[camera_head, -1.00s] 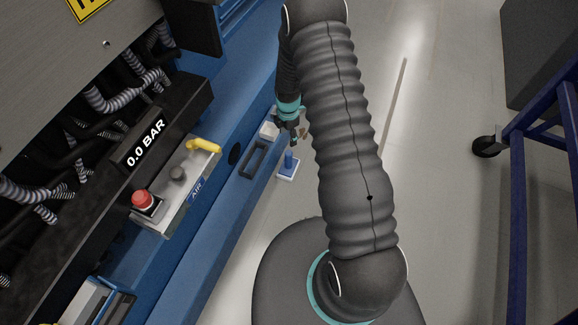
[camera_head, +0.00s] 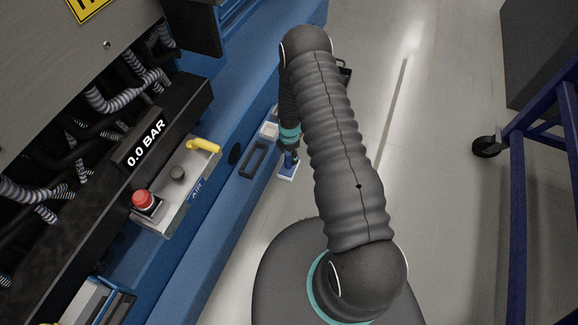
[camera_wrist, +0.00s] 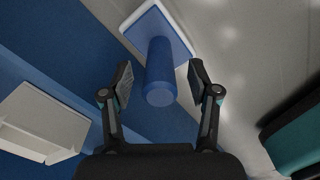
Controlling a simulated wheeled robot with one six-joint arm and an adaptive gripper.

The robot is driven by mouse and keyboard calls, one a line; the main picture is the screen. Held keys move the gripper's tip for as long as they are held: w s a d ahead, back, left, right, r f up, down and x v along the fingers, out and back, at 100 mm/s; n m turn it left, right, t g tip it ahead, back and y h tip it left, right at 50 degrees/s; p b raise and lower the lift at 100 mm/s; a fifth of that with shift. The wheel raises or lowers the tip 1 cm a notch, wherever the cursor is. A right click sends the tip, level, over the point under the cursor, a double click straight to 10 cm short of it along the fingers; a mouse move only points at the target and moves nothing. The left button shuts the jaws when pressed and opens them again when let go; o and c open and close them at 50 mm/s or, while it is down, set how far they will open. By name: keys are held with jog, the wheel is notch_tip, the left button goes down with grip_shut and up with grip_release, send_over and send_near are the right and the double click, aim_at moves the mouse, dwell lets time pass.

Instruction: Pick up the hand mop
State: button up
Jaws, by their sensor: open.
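The hand mop has a blue upright cylindrical handle (camera_wrist: 160,75) on a flat blue base with a white rim (camera_wrist: 137,17). In the head view the mop (camera_head: 287,172) stands by the foot of the blue machine, partly hidden by my gripper. My gripper (camera_wrist: 161,82) is open in the wrist view, with one finger on each side of the handle and gaps between fingers and handle. In the head view my gripper (camera_head: 291,157) is just above the mop, its fingers too small to make out.
A white box-like tray (camera_wrist: 38,118) is beside the mop, on the blue machine's ledge (camera_head: 222,205). A yellow handle (camera_head: 204,145) and red button (camera_head: 145,198) are on the machine. A blue wheeled frame (camera_head: 517,190) stands right; the grey floor between is clear.

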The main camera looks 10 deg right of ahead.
jog(key=shift+f, duration=1.35)
jog(key=shift+c, duration=0.3)
grip_shut()
jog(key=shift+r, duration=0.1)
jog(key=shift+r, duration=0.6)
notch_tip(320, 180, up, 2)
jog(key=shift+r, duration=0.25)
jog(key=s+d+r, duration=0.7)
jog(key=s, duration=0.2)
jog(key=shift+s, duration=0.15)
